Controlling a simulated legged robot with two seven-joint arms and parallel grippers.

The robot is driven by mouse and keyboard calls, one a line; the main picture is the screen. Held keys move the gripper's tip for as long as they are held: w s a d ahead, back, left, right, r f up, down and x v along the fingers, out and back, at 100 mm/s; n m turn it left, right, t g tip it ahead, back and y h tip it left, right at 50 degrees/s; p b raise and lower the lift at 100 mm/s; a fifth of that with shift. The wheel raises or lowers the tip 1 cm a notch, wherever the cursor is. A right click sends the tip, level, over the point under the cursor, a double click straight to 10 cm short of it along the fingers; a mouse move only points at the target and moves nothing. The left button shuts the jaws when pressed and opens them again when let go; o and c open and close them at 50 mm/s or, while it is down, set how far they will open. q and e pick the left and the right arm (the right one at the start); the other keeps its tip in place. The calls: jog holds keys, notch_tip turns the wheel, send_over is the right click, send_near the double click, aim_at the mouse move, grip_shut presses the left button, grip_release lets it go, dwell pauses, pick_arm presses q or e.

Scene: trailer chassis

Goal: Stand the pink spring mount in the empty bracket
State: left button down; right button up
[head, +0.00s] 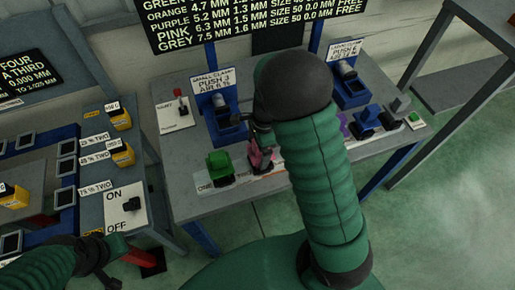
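The pink spring mount (257,161) stands on a pale strip on the grey bench, partly hidden by my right arm. My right gripper (262,143) is just above and beside it. Whether its fingers are apart or touch the mount is too small and dark to tell. My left gripper (103,276) is low at the left, dark and far from the pink mount; its fingers are unclear. Blue square brackets stand on the left bench, one of them here (67,168). I cannot tell which is the empty one.
A green part (220,164) stands left of the pink mount, and blue parts (366,116) stand to the right. Two blue clamp stations with signs stand behind. Yellow blocks (121,154) and an ON/OFF switch panel (125,208) are on the left bench. A gap separates the benches.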

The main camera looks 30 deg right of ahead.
jog(key=shift+s, duration=0.15)
jog(key=r, duration=0.7)
jog(key=d+r, duration=0.1)
jog(key=r, duration=0.3)
jog(key=shift+s+d+r, duration=0.1)
jog(key=shift+r, duration=0.2)
jog(key=s+a+f+n+t, duration=0.1)
jog(key=s+a+n, duration=0.3)
jog(key=n, duration=0.6)
jog(key=s+a+f+n+t+h, duration=0.1)
jog(key=s+a+f+n, duration=0.3)
jog(key=n, duration=0.6)
jog(key=shift+s+a+n, duration=0.3)
jog(key=shift+s+n, duration=0.1)
